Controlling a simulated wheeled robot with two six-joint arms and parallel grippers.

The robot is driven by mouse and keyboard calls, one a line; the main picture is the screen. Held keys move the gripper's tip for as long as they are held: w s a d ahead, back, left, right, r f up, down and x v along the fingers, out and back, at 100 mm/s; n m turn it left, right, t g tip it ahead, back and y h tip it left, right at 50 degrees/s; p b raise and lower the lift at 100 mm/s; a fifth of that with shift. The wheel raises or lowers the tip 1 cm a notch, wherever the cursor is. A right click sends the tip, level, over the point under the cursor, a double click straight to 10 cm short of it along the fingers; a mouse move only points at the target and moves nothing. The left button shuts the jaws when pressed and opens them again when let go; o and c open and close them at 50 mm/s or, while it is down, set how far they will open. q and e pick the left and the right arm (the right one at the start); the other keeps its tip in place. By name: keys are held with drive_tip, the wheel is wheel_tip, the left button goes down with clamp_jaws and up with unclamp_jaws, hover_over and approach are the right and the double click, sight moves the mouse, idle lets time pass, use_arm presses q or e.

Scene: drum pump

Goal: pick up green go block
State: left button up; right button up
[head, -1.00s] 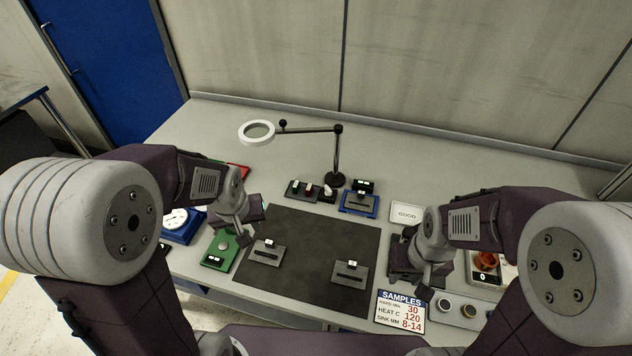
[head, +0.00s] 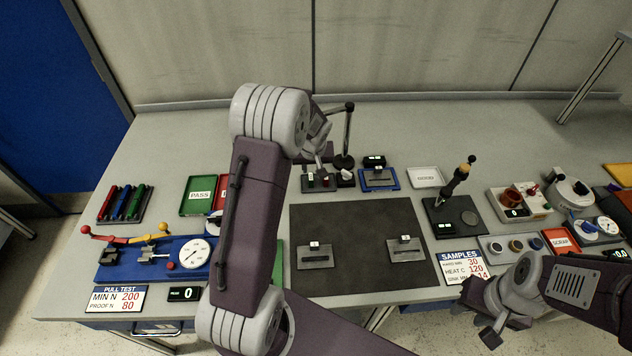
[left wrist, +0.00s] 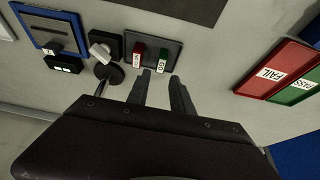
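The green go block (left wrist: 163,58) stands in a dark grey holder (left wrist: 174,42) in the left wrist view, beside a red block (left wrist: 138,56). My left gripper (left wrist: 160,75) is open, its two fingers apart and pointing toward the holder, with the green block just beyond the tips between their lines. Nothing is between the fingers. In the head view my left gripper (head: 319,160) is above the holder and partly covers it. My right gripper (head: 490,333) is low at the right front, apart from the blocks; its finger opening is unclear.
A magnifier post (head: 348,135) stands close to the right of my left gripper. A blue fixture (head: 380,185) is further right. Green and red trays (head: 198,195) lie to the left. A dark mat (head: 350,275) lies in front with two small grey plates.

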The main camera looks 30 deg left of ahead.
sight(311, 176)
use_arm(q)
drive_tip(key=x, duration=0.3)
drive_tip(key=shift+f+p, duration=0.2)
drive_tip(key=shift+p, duration=0.1)
drive_tip(key=p+x, duration=0.1)
drive_tip(key=x, duration=0.4)
drive_tip(key=shift+w+a+f, duration=0.1)
drive_tip(key=shift+a+f, duration=0.1)
drive_tip(key=shift+f, duration=0.15)
drive_tip(key=shift+r, duration=0.1)
clamp_jaws()
